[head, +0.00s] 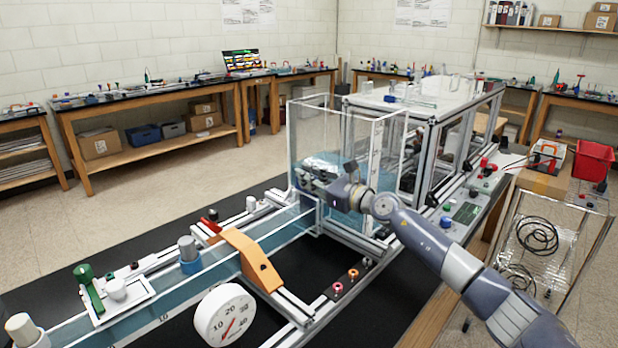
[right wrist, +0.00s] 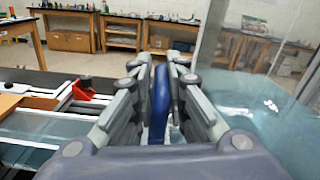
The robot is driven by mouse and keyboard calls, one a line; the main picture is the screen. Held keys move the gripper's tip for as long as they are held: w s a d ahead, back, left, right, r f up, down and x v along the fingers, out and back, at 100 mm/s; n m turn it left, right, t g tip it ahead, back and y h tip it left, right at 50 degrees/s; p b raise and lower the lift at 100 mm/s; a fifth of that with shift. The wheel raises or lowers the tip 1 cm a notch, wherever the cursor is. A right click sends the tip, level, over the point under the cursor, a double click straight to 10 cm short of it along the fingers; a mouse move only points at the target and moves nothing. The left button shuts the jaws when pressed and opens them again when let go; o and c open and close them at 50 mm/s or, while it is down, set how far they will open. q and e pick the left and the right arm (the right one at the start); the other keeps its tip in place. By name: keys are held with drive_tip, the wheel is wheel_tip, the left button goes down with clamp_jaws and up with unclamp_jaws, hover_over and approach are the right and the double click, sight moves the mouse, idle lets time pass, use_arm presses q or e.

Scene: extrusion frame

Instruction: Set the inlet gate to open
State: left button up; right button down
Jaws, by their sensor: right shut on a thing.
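My right gripper (head: 314,181) is at the near side of the clear water tank (head: 377,150), where the long water channel (head: 280,232) meets it. In the right wrist view, its two fingers (right wrist: 160,72) are closed on a blue upright handle (right wrist: 160,100). This looks like the inlet gate's handle, but the gate plate is not clearly visible. In the head view the gripper and wrist hide the handle. I cannot tell the gate's position. My left gripper is not in view.
An orange arched bracket (head: 251,258) spans the channel, with a white dial gauge (head: 224,315) in front. A red part (head: 209,226) stands beside the channel and shows in the right wrist view (right wrist: 83,89). Red and orange knobs (head: 352,275) sit near the bench's black top.

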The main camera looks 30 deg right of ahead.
drive_tip(key=shift+r, duration=0.15)
wheel_tip(320, 180, up, 5)
drive_tip(key=p, duration=0.4)
drive_tip(key=shift+d+p, duration=0.1)
drive_tip(key=shift+p, duration=0.2)
drive_tip(key=c, duration=1.6)
unclamp_jaws()
drive_tip(key=shift+d, duration=0.1)
drive_tip(key=shift+f, duration=0.2)
